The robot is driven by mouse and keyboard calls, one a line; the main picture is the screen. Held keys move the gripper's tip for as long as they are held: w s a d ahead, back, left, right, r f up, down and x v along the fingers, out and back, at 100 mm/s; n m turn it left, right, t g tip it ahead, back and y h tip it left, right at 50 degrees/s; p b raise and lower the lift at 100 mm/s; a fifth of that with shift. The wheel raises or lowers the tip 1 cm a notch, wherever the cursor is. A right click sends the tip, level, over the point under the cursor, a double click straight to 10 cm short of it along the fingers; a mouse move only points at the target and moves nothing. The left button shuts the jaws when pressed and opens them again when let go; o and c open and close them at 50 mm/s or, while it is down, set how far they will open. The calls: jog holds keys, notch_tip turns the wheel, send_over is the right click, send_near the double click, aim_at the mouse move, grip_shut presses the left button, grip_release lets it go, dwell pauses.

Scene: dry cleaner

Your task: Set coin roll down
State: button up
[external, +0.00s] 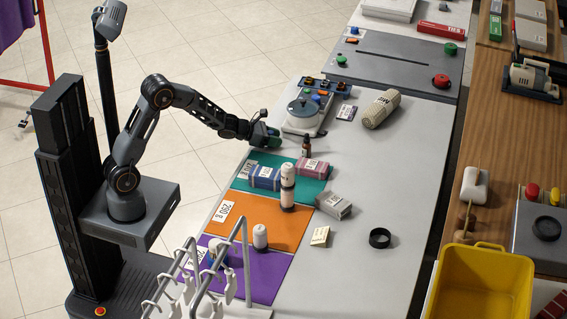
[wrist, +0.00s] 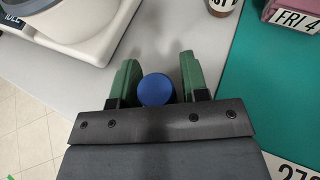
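A round blue end, likely the coin roll (wrist: 157,90), shows between the two green fingers of my gripper (wrist: 160,80) in the wrist view. It sits close against the left finger, with a narrow strip of grey showing by the right finger. The fingers look parted around it. In the external view my gripper (external: 274,141) is low over the grey counter (external: 398,170), near its left edge. The coin roll's lower part is hidden, and I cannot tell whether it touches the counter.
A grey-white device with a round top (external: 303,112) stands just beyond my gripper. A small brown bottle (external: 306,148) stands to the right. A teal mat (external: 273,187) with labelled packs lies nearer.

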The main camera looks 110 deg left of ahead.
jog(key=shift+o, duration=1)
jog(key=shift+r, duration=0.2)
jog(key=shift+s+d+r, duration=0.1)
jog(key=shift+s+r, duration=0.05)
jog(key=shift+s, duration=0.15)
jog(key=p+v, duration=0.1)
jog(key=v, duration=1)
jog(key=shift+s, duration=0.15)
